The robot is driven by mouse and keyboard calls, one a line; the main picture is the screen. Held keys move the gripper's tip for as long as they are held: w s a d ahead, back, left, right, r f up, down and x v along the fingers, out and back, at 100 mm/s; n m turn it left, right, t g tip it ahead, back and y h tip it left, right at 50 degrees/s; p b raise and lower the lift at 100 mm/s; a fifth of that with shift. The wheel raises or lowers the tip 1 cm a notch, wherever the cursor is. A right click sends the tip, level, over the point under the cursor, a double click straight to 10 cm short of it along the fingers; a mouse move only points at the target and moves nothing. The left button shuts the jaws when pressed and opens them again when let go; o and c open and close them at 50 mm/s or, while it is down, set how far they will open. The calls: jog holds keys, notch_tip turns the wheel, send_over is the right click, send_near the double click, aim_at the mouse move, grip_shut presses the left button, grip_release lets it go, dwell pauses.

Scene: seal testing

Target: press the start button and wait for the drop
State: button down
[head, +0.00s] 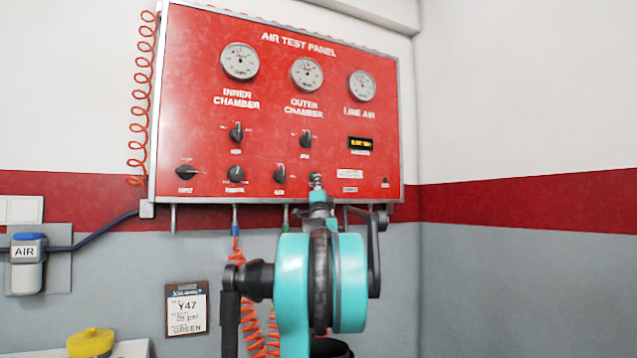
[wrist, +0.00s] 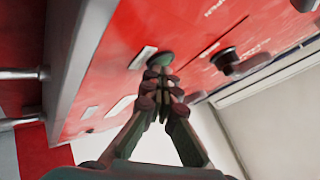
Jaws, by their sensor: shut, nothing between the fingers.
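The red air test panel (head: 200,60) is mounted on the wall. My gripper (head: 316,182) is at its lower edge area, right of the lower row of knobs. In the wrist view my gripper (wrist: 158,78) has its fingertips together with nothing between them. A round dark green button (wrist: 161,57) shows on the panel right at the fingertips; I cannot tell whether they touch it. In the head view the gripper hides that spot. The lit amber display (head: 360,143) sits above and to the right; its text is too small to read.
Three gauges sit along the panel's top, the left one labelled inner chamber (head: 240,61). A black knob (wrist: 225,60) is right of the fingertips in the wrist view. Pipes and orange coiled hoses hang under the panel. A Y47 clipboard (head: 187,309) hangs below left.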

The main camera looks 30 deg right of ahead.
dwell(0.4)
jog(key=shift+s+a, duration=0.1)
jog(key=shift+s, duration=0.3)
jog(key=shift+s+a, duration=0.15)
jog(key=shift+s, duration=2.8)
